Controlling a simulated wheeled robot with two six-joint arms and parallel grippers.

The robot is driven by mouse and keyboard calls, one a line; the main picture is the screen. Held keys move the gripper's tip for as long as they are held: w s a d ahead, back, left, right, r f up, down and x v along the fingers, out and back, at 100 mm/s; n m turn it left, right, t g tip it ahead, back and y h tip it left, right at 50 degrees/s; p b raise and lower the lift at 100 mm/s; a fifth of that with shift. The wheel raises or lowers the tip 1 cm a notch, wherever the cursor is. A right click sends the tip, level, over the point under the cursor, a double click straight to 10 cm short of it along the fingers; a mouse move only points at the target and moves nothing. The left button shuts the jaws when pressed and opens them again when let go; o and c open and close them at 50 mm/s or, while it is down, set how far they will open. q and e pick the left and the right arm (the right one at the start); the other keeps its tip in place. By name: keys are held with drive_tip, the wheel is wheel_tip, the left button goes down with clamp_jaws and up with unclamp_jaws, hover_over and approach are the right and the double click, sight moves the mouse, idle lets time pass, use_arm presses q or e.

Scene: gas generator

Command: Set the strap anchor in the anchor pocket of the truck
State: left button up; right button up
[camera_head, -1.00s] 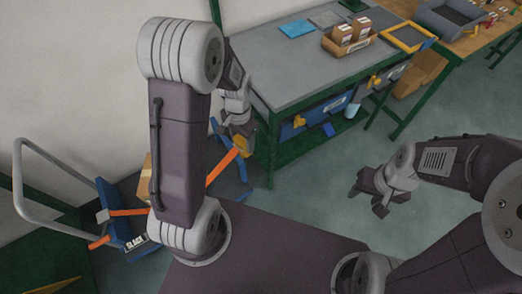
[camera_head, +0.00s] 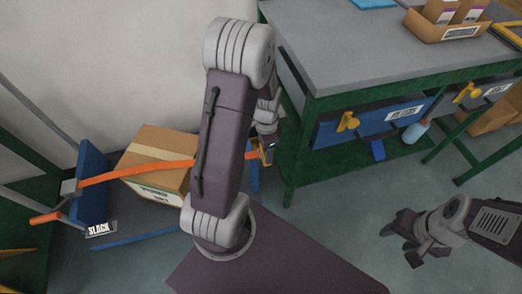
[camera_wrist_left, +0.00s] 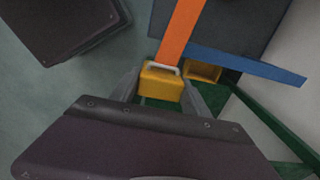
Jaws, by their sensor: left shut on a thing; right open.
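The strap anchor (camera_wrist_left: 162,82), a yellow block with a pale metal loop, sits between the fingers of my left gripper (camera_wrist_left: 160,85) in the left wrist view. The gripper is shut on it. The orange strap (camera_wrist_left: 180,32) runs from it. The anchor pocket (camera_wrist_left: 204,73), a yellow open-looking socket, is just beyond and right of the anchor by the blue edge; the anchor appears outside it. In the head view the truck (camera_head: 150,238) is blue, partly hidden by my left arm. The anchor there shows only as a small yellow patch (camera_head: 267,153). My right gripper (camera_head: 412,248) is open and empty.
A cardboard box (camera_head: 150,165) stands on the truck under the strap. An orange handle (camera_head: 45,217) and a SLACK label (camera_head: 102,229) are at the truck's left end. A green-framed workbench (camera_head: 340,50) stands close right of my left gripper. Floor near my right gripper is clear.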

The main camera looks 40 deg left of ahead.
use_arm(q)
drive_tip(key=w+a+f+b, duration=0.2)
drive_tip(key=a+f, duration=0.1)
drive_tip(key=w+a+f+b, duration=0.2)
drive_tip(key=a+f+b, duration=0.1)
drive_tip(key=f, duration=0.1)
drive_tip(key=w+a+f+b, duration=0.3)
drive_tip(key=f, duration=0.1)
drive_tip(key=shift+f, duration=0.1)
drive_tip(key=shift+w+r, duration=0.1)
drive_tip(key=shift+r, duration=0.1)
drive_tip(key=shift+f, duration=0.15)
drive_tip(key=o, duration=1.5)
